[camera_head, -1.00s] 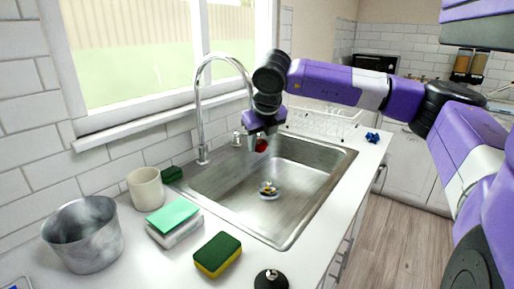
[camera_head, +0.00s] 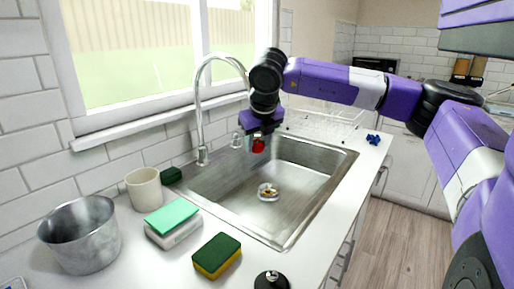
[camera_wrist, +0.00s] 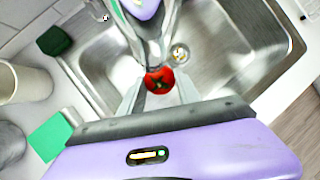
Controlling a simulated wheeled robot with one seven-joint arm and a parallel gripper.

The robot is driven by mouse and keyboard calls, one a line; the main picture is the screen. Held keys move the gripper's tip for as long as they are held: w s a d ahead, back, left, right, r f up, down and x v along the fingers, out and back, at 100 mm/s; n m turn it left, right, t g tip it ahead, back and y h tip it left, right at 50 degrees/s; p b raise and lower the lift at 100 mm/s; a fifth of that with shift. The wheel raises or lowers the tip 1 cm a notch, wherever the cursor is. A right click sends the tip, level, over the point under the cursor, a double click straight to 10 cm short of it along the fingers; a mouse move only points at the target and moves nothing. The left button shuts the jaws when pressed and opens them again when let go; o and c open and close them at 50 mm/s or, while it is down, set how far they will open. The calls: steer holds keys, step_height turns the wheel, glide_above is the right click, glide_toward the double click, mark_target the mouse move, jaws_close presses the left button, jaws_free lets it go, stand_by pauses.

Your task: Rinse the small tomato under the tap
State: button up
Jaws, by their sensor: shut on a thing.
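The small red tomato (camera_head: 258,146) is held in my gripper (camera_head: 259,140) above the far part of the sink (camera_head: 311,180). In the wrist view the tomato (camera_wrist: 159,81) sits between the two fingertips (camera_wrist: 159,88), stem side showing. The chrome tap (camera_head: 199,105) rises at the sink's back edge by the window wall, and its spout arches over towards my gripper. My wrist hides the spout's end in the head view. I cannot tell whether water is running.
A steel pot (camera_head: 80,236), a beige cup (camera_head: 145,189), a green-topped block (camera_head: 173,222) and a green-and-yellow sponge (camera_head: 217,256) stand on the near counter. A white wire rack (camera_head: 325,126) is behind the sink. A drain (camera_head: 268,192) lies in the basin floor.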

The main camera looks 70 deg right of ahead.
steer(key=shift+s+a+f+b, duration=0.1)
steer(key=shift+s+a+b, duration=0.55)
steer(key=shift+a, duration=0.25)
steer(key=shift+s+a+b, duration=0.5)
steer(key=shift+s+a, duration=0.05)
steer(key=shift+a, duration=0.25)
steer(key=shift+s+a+b, duration=0.5)
steer(key=shift+a+b, duration=0.05)
steer(key=shift+a, duration=0.25)
steer(key=shift+s+a+b, duration=0.5)
steer(key=shift+s+a, duration=0.05)
steer(key=shift+a, duration=0.25)
jaws_close()
steer(key=s+a+r, duration=0.2)
steer(key=a+r, duration=0.2)
steer(key=shift+s+b, duration=0.3)
steer(key=shift+s, duration=0.1)
steer(key=shift+a+r, duration=0.1)
